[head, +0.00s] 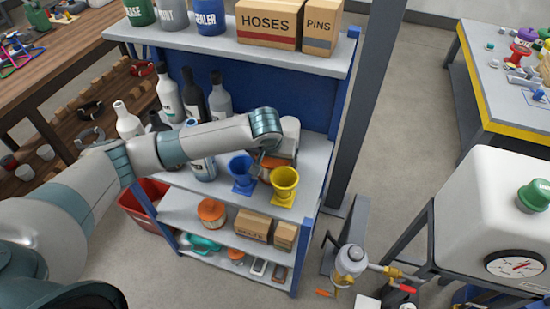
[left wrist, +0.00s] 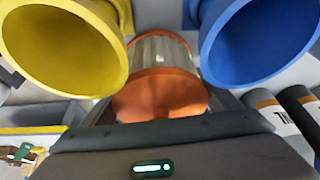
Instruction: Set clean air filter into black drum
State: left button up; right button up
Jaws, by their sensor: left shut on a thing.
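An air filter with orange end caps and pale pleats (left wrist: 160,92) is between the fingers of my left gripper (head: 276,158), which is shut on it. In the head view only a little of its orange shows beneath the gripper, at the upper shelf of the blue rack. The filter is between a yellow funnel (head: 285,184) and a blue funnel (head: 242,173); I cannot tell whether it touches the shelf. Another orange-capped filter (head: 211,212) is on the shelf below. I cannot make out a black drum. My right gripper is not in view.
Boxes (head: 268,22) and cans are on the rack's top. A blue post (head: 320,165) edges the rack's right side. A white tank (head: 490,205) and a small pump (head: 350,262) are at the right.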

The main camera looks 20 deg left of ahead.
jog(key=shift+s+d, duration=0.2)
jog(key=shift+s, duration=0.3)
pick_arm(q)
jog(key=shift+f, duration=0.15)
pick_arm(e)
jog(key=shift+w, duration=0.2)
pick_arm(q)
jog(key=o, duration=1.1)
jog(key=shift+o, duration=0.5)
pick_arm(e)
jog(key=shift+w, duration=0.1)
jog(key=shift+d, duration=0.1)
